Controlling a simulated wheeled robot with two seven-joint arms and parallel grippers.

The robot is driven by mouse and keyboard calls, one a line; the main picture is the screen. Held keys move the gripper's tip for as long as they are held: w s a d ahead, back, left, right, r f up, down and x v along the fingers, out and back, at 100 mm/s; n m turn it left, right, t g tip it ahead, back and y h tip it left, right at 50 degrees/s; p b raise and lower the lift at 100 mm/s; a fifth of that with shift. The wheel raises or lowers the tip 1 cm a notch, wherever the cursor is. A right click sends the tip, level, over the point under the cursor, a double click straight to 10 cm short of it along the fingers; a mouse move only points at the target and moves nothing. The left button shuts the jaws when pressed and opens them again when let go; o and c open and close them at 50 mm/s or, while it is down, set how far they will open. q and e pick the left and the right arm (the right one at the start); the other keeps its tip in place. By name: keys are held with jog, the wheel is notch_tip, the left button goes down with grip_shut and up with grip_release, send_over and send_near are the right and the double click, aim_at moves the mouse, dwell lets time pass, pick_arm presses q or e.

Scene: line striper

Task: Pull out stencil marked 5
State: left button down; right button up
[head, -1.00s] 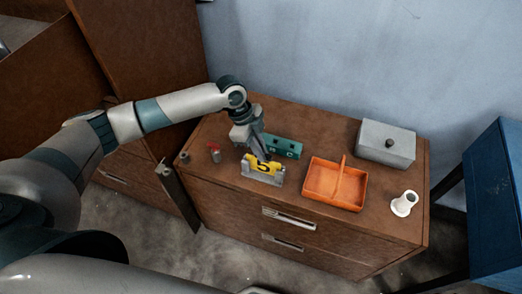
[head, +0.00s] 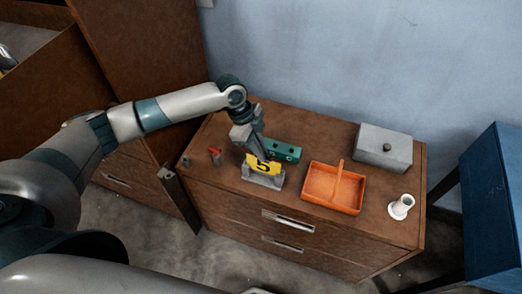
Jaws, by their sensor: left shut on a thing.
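The yellow stencil marked 5 (head: 267,165) stands upright in the head view, at the front of the dresser top. Its lower edge is at the grey holder (head: 262,180); I cannot tell whether it is still inside the slot. My left gripper (head: 258,152) is shut on the stencil's upper edge from above and behind, and hides part of it. My right gripper is not in view.
A green block with holes (head: 284,150) stands just behind the stencil. To the right are an orange divided tray (head: 319,204), a grey lidded box (head: 368,151) and a white flanged piece (head: 401,207). A small red-topped item (head: 215,155) stands left.

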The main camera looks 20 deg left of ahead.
pick_arm(q)
jog(key=shift+r+p, duration=2.3)
jog(key=shift+r, duration=0.45)
